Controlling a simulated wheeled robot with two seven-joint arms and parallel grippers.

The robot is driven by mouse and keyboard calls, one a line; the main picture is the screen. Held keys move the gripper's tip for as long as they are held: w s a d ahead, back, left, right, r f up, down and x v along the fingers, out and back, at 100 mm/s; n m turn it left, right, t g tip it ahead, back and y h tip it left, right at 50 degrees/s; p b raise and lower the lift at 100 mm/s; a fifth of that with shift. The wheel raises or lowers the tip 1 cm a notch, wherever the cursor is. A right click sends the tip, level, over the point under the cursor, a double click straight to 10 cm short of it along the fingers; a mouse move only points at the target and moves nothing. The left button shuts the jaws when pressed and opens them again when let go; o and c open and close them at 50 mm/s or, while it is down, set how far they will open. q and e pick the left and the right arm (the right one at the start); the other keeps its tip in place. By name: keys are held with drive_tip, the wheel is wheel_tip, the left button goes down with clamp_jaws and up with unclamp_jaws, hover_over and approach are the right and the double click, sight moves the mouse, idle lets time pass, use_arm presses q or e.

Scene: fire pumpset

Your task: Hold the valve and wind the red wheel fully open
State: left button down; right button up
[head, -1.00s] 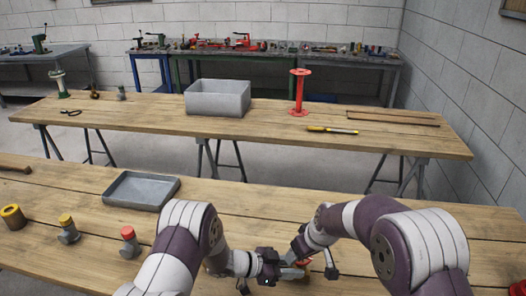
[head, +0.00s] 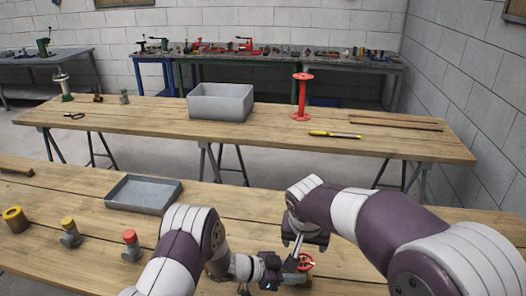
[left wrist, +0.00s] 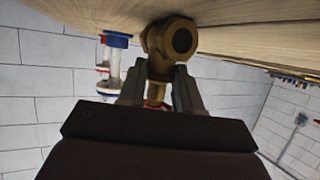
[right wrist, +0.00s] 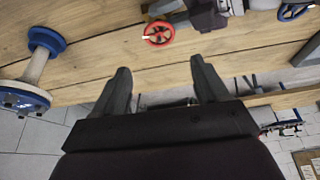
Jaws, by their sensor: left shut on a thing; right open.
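The brass valve (left wrist: 168,45) is in the left wrist view, between the fingers of my left gripper (left wrist: 160,90), which is shut on it. In the head view my left gripper (head: 275,272) is low, at the near table. The red wheel (head: 305,262) shows just right of it, and also in the right wrist view (right wrist: 158,34), next to my left gripper there. My right gripper (head: 294,240) is open and empty, above and apart from the wheel. In the right wrist view its fingers (right wrist: 160,80) are spread with nothing between them. The valve body is mostly hidden in the head view.
A grey tray (head: 143,194) lies on the near table (head: 60,190). Several capped fittings, one red-topped (head: 131,246), stand to the left. A blue-and-white spool (right wrist: 35,70) shows in the right wrist view. A grey bin (head: 220,102) stands on the far table.

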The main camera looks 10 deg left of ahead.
drive_tip(key=w+a+r+n+t+y, duration=0.3)
drive_tip(key=w+a+r+n+t, duration=0.1)
drive_tip(key=r+n, duration=0.3)
drive_tip(key=w+a+r+n+t+y, duration=0.3)
drive_tip(key=w+a+r+n+y, duration=0.1)
drive_tip(key=w+a+r+n, duration=0.3)
drive_tip(key=shift+w+a+r+n+t+y, duration=0.2)
drive_tip(key=shift+a+r+n+t+y, duration=0.15)
drive_tip(key=shift+r+n, duration=0.6)
drive_tip(key=shift+f, duration=0.2)
drive_tip(key=shift+o, duration=1.4)
drive_tip(key=m+g+h, duration=0.9)
drive_tip(key=m+h, duration=0.1)
drive_tip(key=m, duration=1.1)
approach(303, 257)
drive_tip(key=shift+t, duration=0.25)
drive_tip(key=x, duration=0.9)
drive_tip(key=shift+s+f, duration=0.15)
drive_tip(key=shift+s, duration=0.1)
